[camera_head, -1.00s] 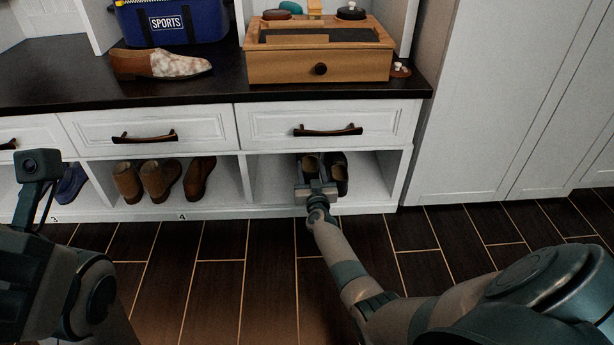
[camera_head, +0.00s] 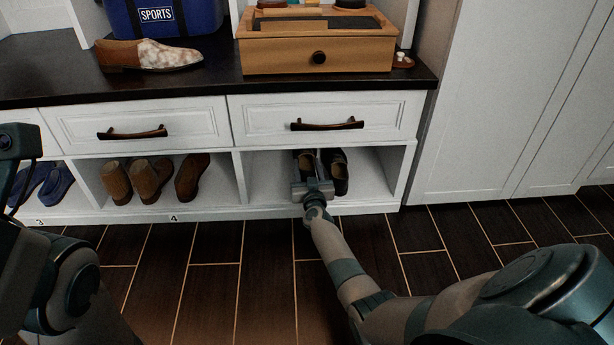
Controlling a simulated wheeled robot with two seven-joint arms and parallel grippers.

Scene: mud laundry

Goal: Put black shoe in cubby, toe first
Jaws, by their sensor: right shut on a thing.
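A pair of black shoes stands in the right-hand cubby (camera_head: 375,180) under the bench. One black shoe (camera_head: 340,172) is on the right, inside the cubby. The other black shoe (camera_head: 306,162) is on the left, partly hidden behind my right gripper (camera_head: 312,187). My right gripper is at the cubby's front opening, shut on the left shoe. Which end of that shoe points inward is hard to tell. My left arm shows at the left edge, but its fingers are out of the picture.
The neighbouring cubby holds several brown boots (camera_head: 150,180), and blue shoes (camera_head: 55,184) stand farther left. A brown and white shoe (camera_head: 150,55), a wooden box (camera_head: 318,58) and a blue sports bag (camera_head: 160,17) are on the dark bench top. The floor (camera_head: 250,270) in front is clear.

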